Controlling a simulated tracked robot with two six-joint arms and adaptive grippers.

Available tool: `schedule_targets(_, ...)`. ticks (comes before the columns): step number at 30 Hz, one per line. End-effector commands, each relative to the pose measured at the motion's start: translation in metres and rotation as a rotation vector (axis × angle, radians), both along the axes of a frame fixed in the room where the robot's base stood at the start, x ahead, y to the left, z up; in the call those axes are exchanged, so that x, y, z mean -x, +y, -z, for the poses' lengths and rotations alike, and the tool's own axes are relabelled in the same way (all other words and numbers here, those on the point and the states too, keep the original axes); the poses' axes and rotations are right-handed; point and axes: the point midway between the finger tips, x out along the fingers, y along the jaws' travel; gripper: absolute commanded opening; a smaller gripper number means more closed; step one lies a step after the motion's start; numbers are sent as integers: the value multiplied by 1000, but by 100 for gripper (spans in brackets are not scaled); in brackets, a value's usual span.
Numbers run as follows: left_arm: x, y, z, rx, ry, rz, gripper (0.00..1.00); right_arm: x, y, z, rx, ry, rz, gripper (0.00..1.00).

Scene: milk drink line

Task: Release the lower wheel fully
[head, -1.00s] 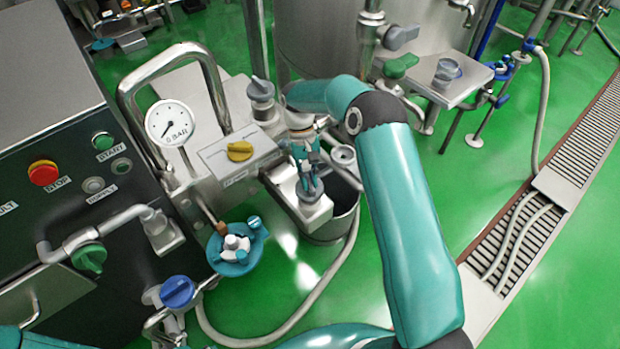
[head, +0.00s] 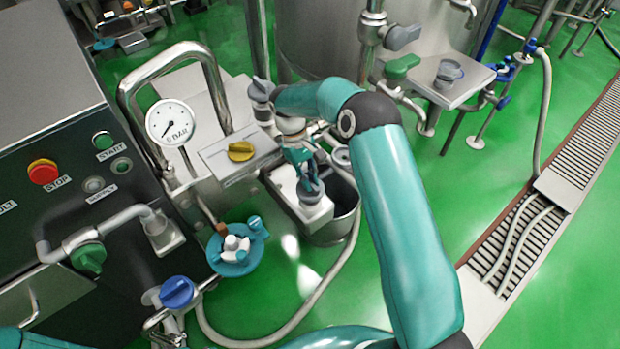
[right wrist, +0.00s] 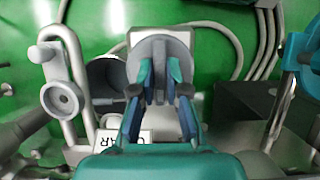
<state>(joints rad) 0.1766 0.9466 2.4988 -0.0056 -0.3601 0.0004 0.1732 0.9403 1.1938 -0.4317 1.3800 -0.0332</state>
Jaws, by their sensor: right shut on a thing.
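The lower wheel is a grey round handwheel (right wrist: 147,51) on a pale block. It shows face-on in the right wrist view, with the fingers of my right gripper (right wrist: 160,72) across its middle. In the head view my right gripper (head: 309,183) reaches down onto the wheel (head: 311,193) and is shut on it. The fingers and arm hide part of the wheel there, so its turn angle is hard to read. My left gripper is out of view.
A pressure gauge (head: 171,121) and yellow knob (head: 240,151) stand to the left. A steel pot (head: 337,229) is close beside the gripper. Green floor is open to the right, up to the drain grate (head: 522,232).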

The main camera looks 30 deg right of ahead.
Motion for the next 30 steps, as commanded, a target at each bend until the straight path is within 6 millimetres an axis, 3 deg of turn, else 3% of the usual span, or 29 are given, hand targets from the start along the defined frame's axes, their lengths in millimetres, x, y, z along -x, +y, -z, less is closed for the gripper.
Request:
schedule_targets(3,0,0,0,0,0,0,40,-3,-1,-2,2,-13,-2,0)
schedule_targets(4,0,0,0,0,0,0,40,-3,-1,-2,2,-13,-2,19)
schedule_targets(8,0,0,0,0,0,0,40,-2,0,-2,1,-9,-1,39)
schedule_targets(20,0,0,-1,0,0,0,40,-3,0,-5,1,-3,1,39)
schedule_targets(26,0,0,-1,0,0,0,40,-13,1,-28,1,-7,1,39)
schedule_targets(30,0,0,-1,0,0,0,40,-25,2,-55,1,-8,0,39)
